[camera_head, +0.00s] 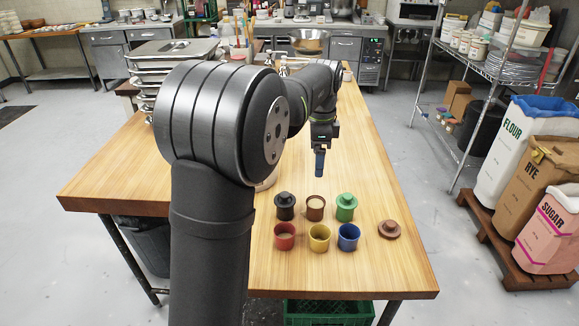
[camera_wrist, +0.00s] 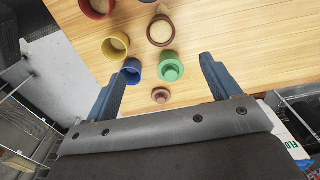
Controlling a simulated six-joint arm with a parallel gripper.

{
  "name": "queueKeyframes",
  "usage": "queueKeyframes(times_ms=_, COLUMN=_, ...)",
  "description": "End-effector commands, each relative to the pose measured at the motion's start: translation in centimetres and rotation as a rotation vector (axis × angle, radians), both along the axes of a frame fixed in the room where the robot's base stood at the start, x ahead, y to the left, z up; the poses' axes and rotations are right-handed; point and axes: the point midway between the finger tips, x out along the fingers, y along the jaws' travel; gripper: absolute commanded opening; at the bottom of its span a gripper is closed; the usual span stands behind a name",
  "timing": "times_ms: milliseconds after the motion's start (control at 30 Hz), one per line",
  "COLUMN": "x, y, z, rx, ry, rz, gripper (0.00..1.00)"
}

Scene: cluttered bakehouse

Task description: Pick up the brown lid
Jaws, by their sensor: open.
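The brown lid (camera_head: 389,229) is a small round disc with a knob. It lies alone on the wooden table, to the right of the cups. In the wrist view the lid (camera_wrist: 161,96) shows between the fingers, low in the gap and close to the green cup. My gripper (camera_head: 320,163) hangs above the table, behind the cups and up to the left of the lid in the head view. In the wrist view my gripper (camera_wrist: 160,76) is open, with two blue fingers wide apart and nothing between them. The lid is not touched.
A black lidded cup (camera_head: 285,208), an open brown cup (camera_head: 315,209) and a green lidded cup (camera_head: 346,207) form one row. Open red (camera_head: 284,238), yellow (camera_head: 319,239) and blue (camera_head: 348,239) cups stand before them. The wooden table (camera_head: 390,275) is bare around the lid.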

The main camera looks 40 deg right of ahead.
Motion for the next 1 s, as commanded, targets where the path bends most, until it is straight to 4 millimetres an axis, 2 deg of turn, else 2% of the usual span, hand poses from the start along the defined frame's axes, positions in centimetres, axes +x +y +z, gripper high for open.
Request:
queueKeyframes(times_ms=133, x=-0.8, y=-0.3, z=-0.2, rx=-0.013, ry=-0.004, rz=0.023, gripper=0.82)
queueKeyframes(times_ms=233, x=-2.9, y=-1.2, z=-0.6, rx=-0.050, ry=-0.009, rz=0.095, gripper=0.82)
queueKeyframes(times_ms=500, x=-12.5, y=-3.8, z=-2.3, rx=-0.243, ry=0.033, rz=0.462, gripper=0.82)
queueKeyframes(times_ms=600, x=-15.6, y=-4.3, z=-2.8, rx=-0.301, ry=0.076, rz=0.589, gripper=0.82)
queueKeyframes(times_ms=700, x=-17.8, y=-4.4, z=-3.1, rx=-0.340, ry=0.114, rz=0.684, gripper=0.82)
queueKeyframes(times_ms=833, x=-19.4, y=-4.5, z=-3.3, rx=-0.367, ry=0.146, rz=0.755, gripper=0.82)
queueKeyframes(times_ms=1000, x=-19.7, y=-5.1, z=-4.9, rx=-0.370, ry=0.155, rz=0.777, gripper=0.82)
